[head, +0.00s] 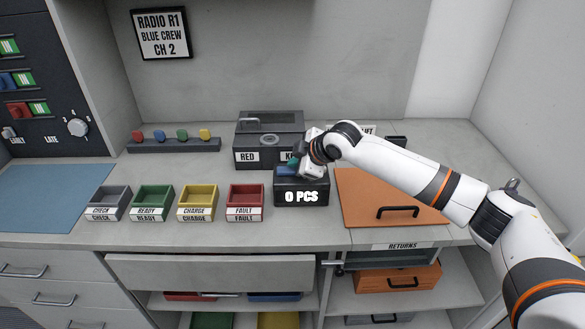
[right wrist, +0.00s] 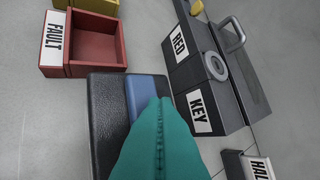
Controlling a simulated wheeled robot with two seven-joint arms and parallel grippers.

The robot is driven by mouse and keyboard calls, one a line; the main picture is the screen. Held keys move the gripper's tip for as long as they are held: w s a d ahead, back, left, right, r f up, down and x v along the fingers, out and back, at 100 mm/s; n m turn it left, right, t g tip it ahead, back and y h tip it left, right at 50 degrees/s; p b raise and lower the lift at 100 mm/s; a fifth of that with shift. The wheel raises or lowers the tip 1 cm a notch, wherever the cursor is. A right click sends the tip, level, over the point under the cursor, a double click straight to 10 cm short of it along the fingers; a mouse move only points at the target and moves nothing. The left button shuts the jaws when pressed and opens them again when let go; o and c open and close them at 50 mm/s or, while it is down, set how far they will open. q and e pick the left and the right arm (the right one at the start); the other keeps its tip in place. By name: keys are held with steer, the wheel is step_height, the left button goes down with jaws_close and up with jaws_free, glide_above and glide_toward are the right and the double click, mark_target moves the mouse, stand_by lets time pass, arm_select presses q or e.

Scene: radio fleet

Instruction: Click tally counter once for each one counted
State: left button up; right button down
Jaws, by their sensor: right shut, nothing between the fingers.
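The tally counter (head: 301,192) is a dark box on the counter with a front display reading "0 PCS". It also shows in the right wrist view (right wrist: 106,120), with a blue button (right wrist: 145,95) on its top. My right gripper (head: 293,165) is shut and empty, just over the top of the counter box. In the right wrist view its teal fingertips (right wrist: 160,125) overlap the blue button and hide part of it. I cannot tell whether they touch it. My left gripper is not in view.
Small grey, green, yellow and red trays (head: 245,190) stand left of the counter box. A dark box labelled RED and KEY (head: 270,125) stands behind it. An orange board with a handle (head: 385,195) lies to the right. A blue mat (head: 55,195) lies far left.

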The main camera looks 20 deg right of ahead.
steer(key=shift+f, duration=0.55)
stand_by(0.8)
steer(key=shift+r+p, duration=0.95)
steer(key=shift+p, duration=0.15)
step_height(320, 180, up, 5)
steer(key=p, duration=0.5)
stand_by(2.1)
